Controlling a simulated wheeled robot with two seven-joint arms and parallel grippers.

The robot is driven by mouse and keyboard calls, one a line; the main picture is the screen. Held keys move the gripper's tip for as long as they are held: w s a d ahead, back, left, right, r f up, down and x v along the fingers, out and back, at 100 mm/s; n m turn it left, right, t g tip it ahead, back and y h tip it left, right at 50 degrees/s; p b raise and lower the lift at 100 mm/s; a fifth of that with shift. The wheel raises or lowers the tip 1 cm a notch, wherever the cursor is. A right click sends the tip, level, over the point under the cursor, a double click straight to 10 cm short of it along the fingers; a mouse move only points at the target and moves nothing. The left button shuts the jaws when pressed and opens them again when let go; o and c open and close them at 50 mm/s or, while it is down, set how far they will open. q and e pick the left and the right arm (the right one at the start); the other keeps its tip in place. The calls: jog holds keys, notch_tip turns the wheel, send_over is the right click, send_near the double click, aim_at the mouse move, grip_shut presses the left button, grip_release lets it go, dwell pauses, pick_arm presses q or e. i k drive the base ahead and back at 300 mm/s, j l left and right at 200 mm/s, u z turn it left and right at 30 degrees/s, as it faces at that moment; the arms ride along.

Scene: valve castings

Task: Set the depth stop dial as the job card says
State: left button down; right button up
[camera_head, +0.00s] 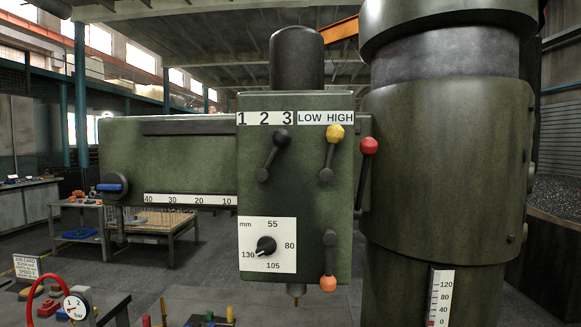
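The depth stop dial (266,245) is a black knob on a white plate (285,262) low on the green machine head. The plate is marked mm, with 55 at top, 80 at right, 105 at bottom and 130 at lower left. Neither of my grippers is in view.
Close to the dial are an orange-knobbed lever (329,262), a yellow-knobbed lever (330,152), a black-knobbed lever (272,153) and a red-knobbed lever (364,172). A thick green column (440,170) stands at right. A pressure gauge (76,306) with red hose is at lower left.

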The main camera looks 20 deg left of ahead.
aim_at(266, 245)
jog(key=u, duration=0.3)
jog(key=j+u, duration=0.25)
jog(key=u, duration=0.15)
jog(key=i+j+u, duration=0.1)
jog(key=u, duration=0.3)
jog(key=i+j+u, duration=0.1)
jog(key=j+u, duration=0.3)
jog(key=i+j+u, duration=0.1)
jog(key=u, duration=0.3)
jog(key=i+j+u, duration=0.25)
jog(key=i+j, duration=0.5)
jog(key=i+z, duration=0.1)
jog(key=z, duration=2.5)
